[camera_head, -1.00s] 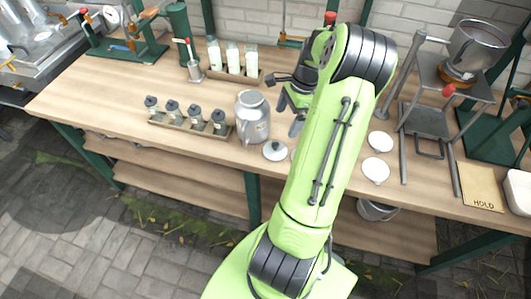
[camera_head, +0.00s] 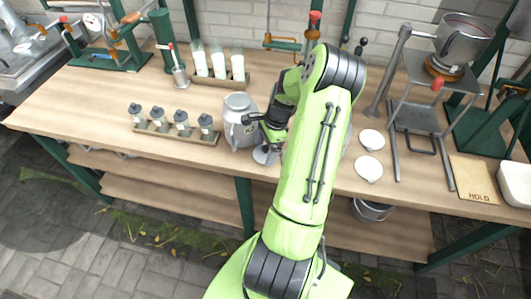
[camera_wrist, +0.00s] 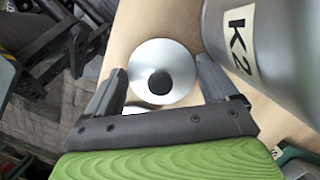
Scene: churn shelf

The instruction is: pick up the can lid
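The can lid (camera_wrist: 148,58) is a round silver disc with a black knob. It lies flat on the wooden bench beside the silver can (camera_head: 237,122). The lid also shows in the head view (camera_head: 263,156), partly covered by my gripper. My gripper (camera_wrist: 161,66) is open, with its two fingers to either side of the lid in the wrist view. I cannot tell whether they touch it. The can (camera_wrist: 255,45) stands close to the right finger in the wrist view and bears a K2 label.
A rack of several small jars (camera_head: 178,132) stands left of the can, with a rack of white bottles (camera_head: 219,66) behind. Two pale discs (camera_head: 369,168) lie right of my arm. A metal stand (camera_head: 417,118) and a HOLD board (camera_head: 474,180) are farther right.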

